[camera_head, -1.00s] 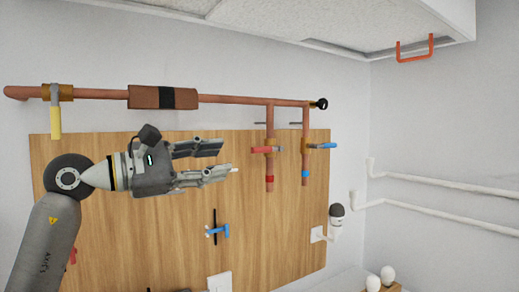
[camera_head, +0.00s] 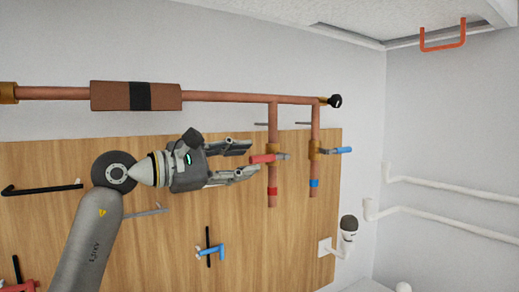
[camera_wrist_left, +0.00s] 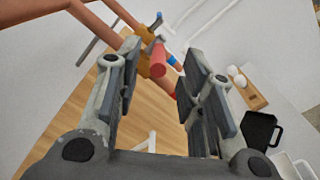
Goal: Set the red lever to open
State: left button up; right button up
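The red lever (camera_head: 263,158) sticks out sideways from a vertical copper pipe (camera_head: 272,178) that has a red band near its lower end. In the left wrist view the red lever (camera_wrist_left: 163,61) shows end-on, just beyond and between the fingertips. My left gripper (camera_head: 255,159) is open and empty, its fingers pointing right at the lever, with the tips close to it. Whether a finger touches the lever I cannot tell. My right gripper is not in view.
A second vertical pipe with a blue lever (camera_head: 341,150) stands just right. A horizontal copper pipe (camera_head: 225,97) runs above. Behind is a wooden board (camera_head: 150,245) with a blue-handled tool (camera_head: 212,250). White pipes (camera_head: 440,180) run along the right wall.

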aim_at(254, 159)
pick_arm(q)
jog(key=p+x, duration=0.1)
jog(key=x, duration=0.2)
jog(key=shift+w+d, duration=0.15)
jog(key=shift+w, duration=0.2)
jog(key=shift+w+d+f+p, duration=0.2)
jog(key=shift+w+d+p, duration=0.15)
jog(key=shift+w+d, duration=0.2)
jog(key=shift+c, duration=1.2)
grip_shut()
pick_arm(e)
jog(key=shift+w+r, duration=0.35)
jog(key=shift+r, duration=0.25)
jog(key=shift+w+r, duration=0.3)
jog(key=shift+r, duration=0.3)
